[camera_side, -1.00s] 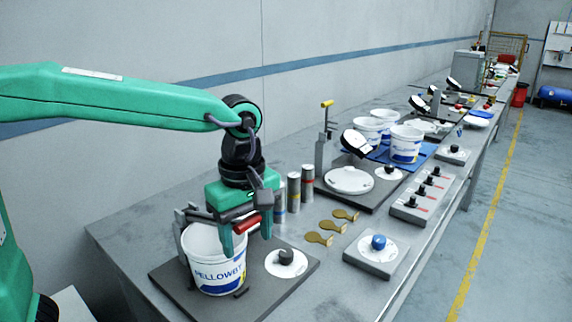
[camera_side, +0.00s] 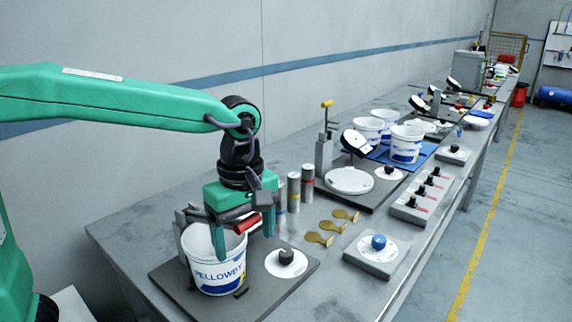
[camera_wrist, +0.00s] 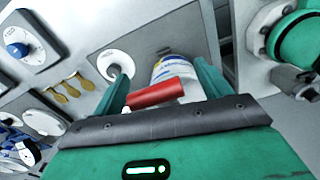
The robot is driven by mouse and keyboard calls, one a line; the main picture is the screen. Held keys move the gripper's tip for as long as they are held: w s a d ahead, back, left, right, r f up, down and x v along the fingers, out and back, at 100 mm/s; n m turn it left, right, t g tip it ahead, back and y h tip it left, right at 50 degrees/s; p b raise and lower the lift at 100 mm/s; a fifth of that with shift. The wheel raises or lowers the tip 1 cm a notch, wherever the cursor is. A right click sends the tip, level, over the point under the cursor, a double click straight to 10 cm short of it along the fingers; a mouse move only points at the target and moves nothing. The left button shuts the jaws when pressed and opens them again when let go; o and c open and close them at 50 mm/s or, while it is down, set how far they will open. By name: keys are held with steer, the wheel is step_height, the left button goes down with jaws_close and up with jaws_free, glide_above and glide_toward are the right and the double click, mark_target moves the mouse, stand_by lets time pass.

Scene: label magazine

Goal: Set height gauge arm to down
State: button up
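The red handle (camera_side: 246,224), apparently the grip of the height gauge arm, lies low and roughly level by the rim of the PELLOWBY bucket (camera_side: 216,277). It also shows in the wrist view (camera_wrist: 160,92). My gripper (camera_side: 244,236) points down around it, one finger beyond each end, with small gaps. In the wrist view my gripper (camera_wrist: 162,84) shows spread fingers with the handle between them. A grey upright bracket (camera_side: 183,222) stands behind the bucket. My gripper hides most of the arm's link to it.
A dark base plate (camera_side: 170,283) carries the bucket and a black knob (camera_side: 286,257). Metal cylinders (camera_side: 293,192) stand close behind my gripper. Brass tags (camera_side: 319,238) and a blue-knob box (camera_side: 378,243) lie to the right. Another station has a raised yellow-handled lever (camera_side: 327,104).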

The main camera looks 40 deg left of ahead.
steer(key=shift+d+r, duration=0.1)
steer(key=shift+r, duration=3.85)
steer(key=shift+c, duration=0.5)
steer(key=shift+r, duration=0.1)
steer(key=c, duration=0.7)
steer(key=shift+r+m, duration=0.45)
steer(key=shift+m, duration=0.25)
steer(key=c, duration=0.8)
steer(key=shift+s+r+m+t, duration=0.1)
steer(key=shift+r+m+t, duration=0.2)
steer(key=shift+r+m, duration=0.1)
jaws_close()
steer(key=s+r+m+t+h, duration=0.1)
steer(key=s+r+m+t, duration=0.1)
steer(key=r+m, duration=0.8)
steer(key=shift+s+a+r+m+t, duration=0.3)
steer(key=shift+s+m, duration=0.3)
steer(key=shift+m, duration=1.3)
